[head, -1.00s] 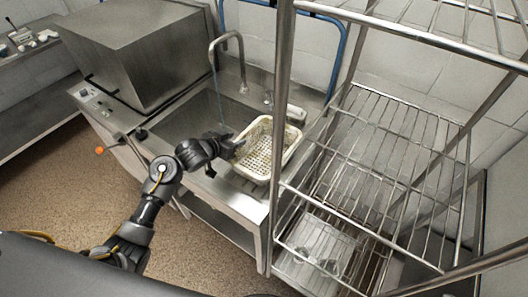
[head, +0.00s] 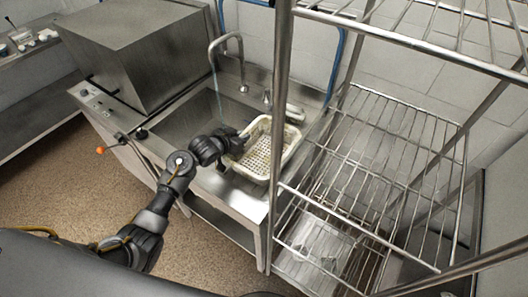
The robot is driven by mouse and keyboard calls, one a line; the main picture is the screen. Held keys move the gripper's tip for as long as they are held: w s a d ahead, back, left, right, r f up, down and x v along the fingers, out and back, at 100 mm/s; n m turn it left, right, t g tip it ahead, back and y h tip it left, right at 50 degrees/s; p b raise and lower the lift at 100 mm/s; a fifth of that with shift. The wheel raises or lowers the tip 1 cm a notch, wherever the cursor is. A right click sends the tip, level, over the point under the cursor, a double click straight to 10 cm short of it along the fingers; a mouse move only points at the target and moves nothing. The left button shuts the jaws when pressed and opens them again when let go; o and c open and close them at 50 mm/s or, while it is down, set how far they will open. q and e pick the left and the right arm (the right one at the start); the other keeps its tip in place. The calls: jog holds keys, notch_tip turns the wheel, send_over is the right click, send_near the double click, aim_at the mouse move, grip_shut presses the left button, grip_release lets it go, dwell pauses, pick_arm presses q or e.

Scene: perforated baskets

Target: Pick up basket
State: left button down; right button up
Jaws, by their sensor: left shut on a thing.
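A cream perforated basket (head: 259,158) sits on the steel counter, right of the sink basin, in the head view. My left gripper (head: 239,141) is at the basket's left rim and shut on it. The fingertips are small and partly hidden against the rim. The basket looks upright and empty. I cannot tell whether its underside touches the counter. My right gripper is out of view.
A steel wire rack (head: 385,150) stands close on the right, its post near the basket. The sink basin (head: 203,116) and tap (head: 241,62) lie left of the basket and behind it. A steel box-shaped machine (head: 140,50) stands at the back left. Open floor (head: 70,190) shows at left.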

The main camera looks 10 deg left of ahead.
pick_arm(q)
jog(key=shift+r, duration=0.1)
notch_tip(320, 180, up, 10)
jog(key=shift+f, duration=0.1)
dwell(0.4)
jog(key=c, duration=2)
grip_release()
grip_shut()
